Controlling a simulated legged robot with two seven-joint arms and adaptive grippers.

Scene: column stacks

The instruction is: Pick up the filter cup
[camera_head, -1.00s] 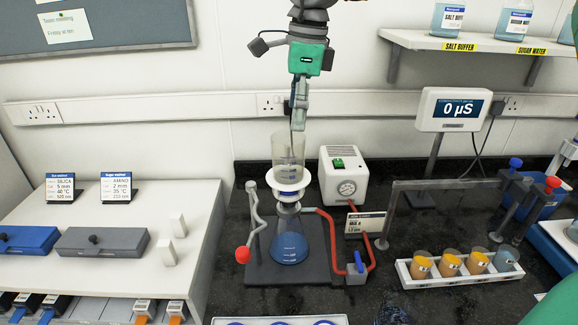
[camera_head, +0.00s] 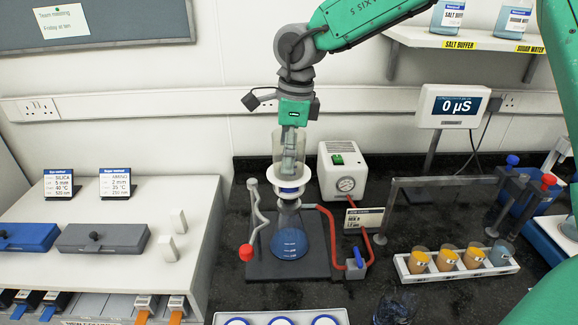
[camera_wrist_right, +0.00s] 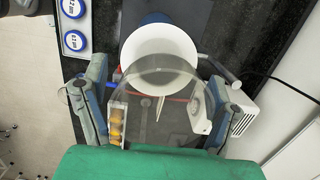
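The filter cup (camera_head: 278,142) is a clear cylinder standing upright on a white funnel collar (camera_head: 288,188). The collar sits on a conical flask (camera_head: 290,236) holding blue liquid. My right gripper (camera_head: 291,158) reaches down from above, and its fingers overlap the cup in the head view. In the right wrist view my right gripper (camera_wrist_right: 160,104) is open, with its two fingers far apart to either side of the clear cup rim. The white funnel (camera_wrist_right: 160,50) shows there beyond the rim. I cannot tell whether a finger touches the cup. My left gripper is not in view.
A white pump (camera_head: 342,173) with a gauge stands close behind the flask at right, joined by a red hose (camera_head: 334,232). A clamp stand with a red knob (camera_head: 246,252) is at left. A vial rack (camera_head: 462,268) and a metal frame (camera_head: 450,182) lie to the right.

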